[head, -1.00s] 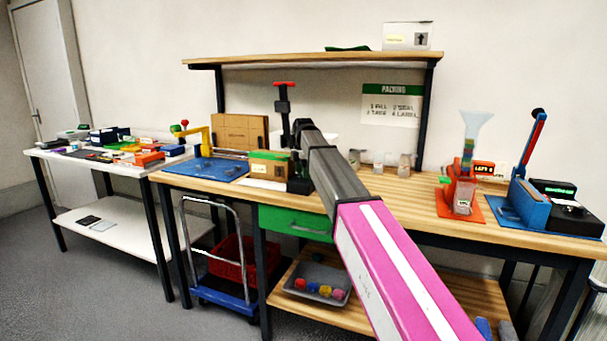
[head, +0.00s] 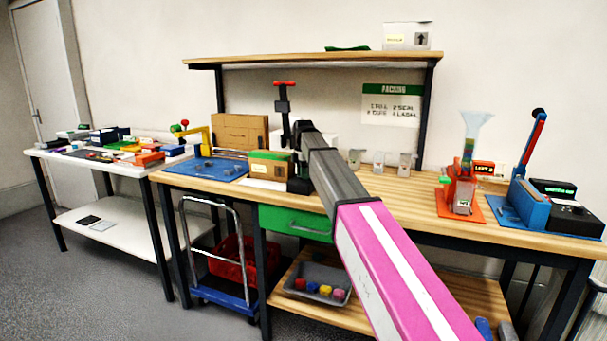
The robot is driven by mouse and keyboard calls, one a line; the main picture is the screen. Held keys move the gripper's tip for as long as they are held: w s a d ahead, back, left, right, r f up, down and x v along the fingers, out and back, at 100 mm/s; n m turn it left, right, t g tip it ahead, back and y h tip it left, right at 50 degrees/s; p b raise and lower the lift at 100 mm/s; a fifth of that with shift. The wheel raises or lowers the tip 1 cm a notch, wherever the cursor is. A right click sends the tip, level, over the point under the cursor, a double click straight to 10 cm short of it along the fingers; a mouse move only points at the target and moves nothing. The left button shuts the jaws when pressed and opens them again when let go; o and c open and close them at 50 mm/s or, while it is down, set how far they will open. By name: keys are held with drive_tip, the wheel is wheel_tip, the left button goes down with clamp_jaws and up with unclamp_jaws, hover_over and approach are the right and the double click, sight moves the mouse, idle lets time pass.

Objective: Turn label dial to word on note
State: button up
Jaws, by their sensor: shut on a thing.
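My arm (head: 395,270) reaches from the lower right to the middle of the bench. Its dark far end (head: 318,150) is in front of a black press with a red handle (head: 285,84). My gripper's fingers are hidden behind the arm, so what they touch does not show. A black device with a small green display (head: 553,188) stands at the bench's right end. A dark round knob (head: 578,210) shows on it, but any words there are too small to read. A pale yellow note (head: 396,39) is on the white box on the shelf; its word is unreadable.
A green-and-cardboard box (head: 271,168) stands left of the press, near a blue mat (head: 218,168). Clear cups (head: 379,163) stand behind my arm. A funnel stand (head: 466,185) and a blue lever tool (head: 528,190) are at the right. Bare bench top (head: 420,205) lies between.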

drive_tip(key=m, duration=0.7)
drive_tip(key=shift+m, duration=0.3)
drive_tip(key=m, duration=1)
drive_tip(key=shift+m, duration=0.4)
drive_tip(key=m, duration=0.3)
drive_tip(key=shift+m, duration=0.3)
drive_tip(key=m, duration=0.3)
drive_tip(key=shift+m, duration=2.2)
